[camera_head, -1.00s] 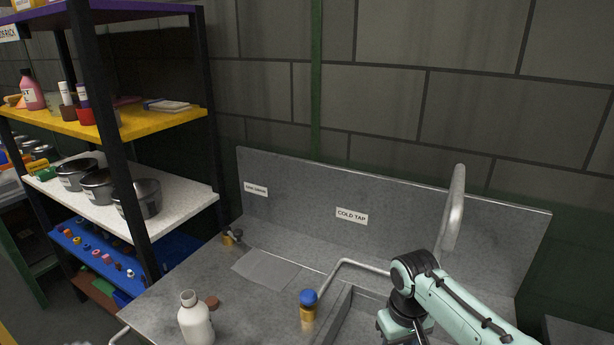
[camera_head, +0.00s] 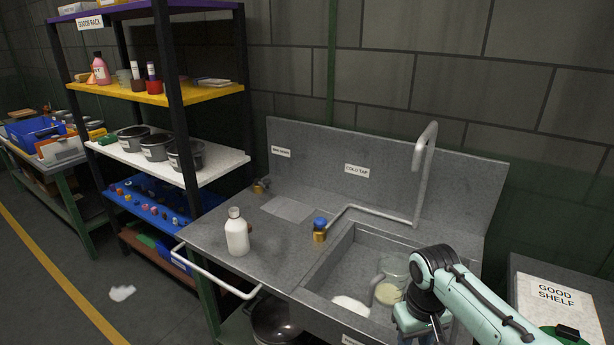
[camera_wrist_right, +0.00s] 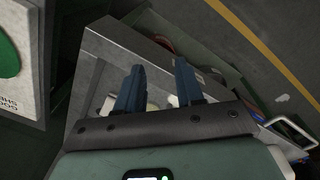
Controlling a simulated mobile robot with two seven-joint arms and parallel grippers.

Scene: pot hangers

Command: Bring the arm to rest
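My right arm comes in from the right in the head view, and its wrist end, with the gripper (camera_head: 418,322), hangs over the right part of the sink basin (camera_head: 345,262). The fingertips are hidden there. In the right wrist view the two dark blue fingers of my right gripper (camera_wrist_right: 158,88) stand apart with nothing held between them. The sink lies beyond and below them. My left arm and gripper are not in view.
A white bottle (camera_head: 237,236) and a blue-capped tap (camera_head: 320,229) stand on the counter. A glass jar (camera_head: 392,273) and a white patch (camera_head: 350,305) show in the basin. The goods rack (camera_head: 178,105) is left; the Good Shelf (camera_head: 556,298) is right.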

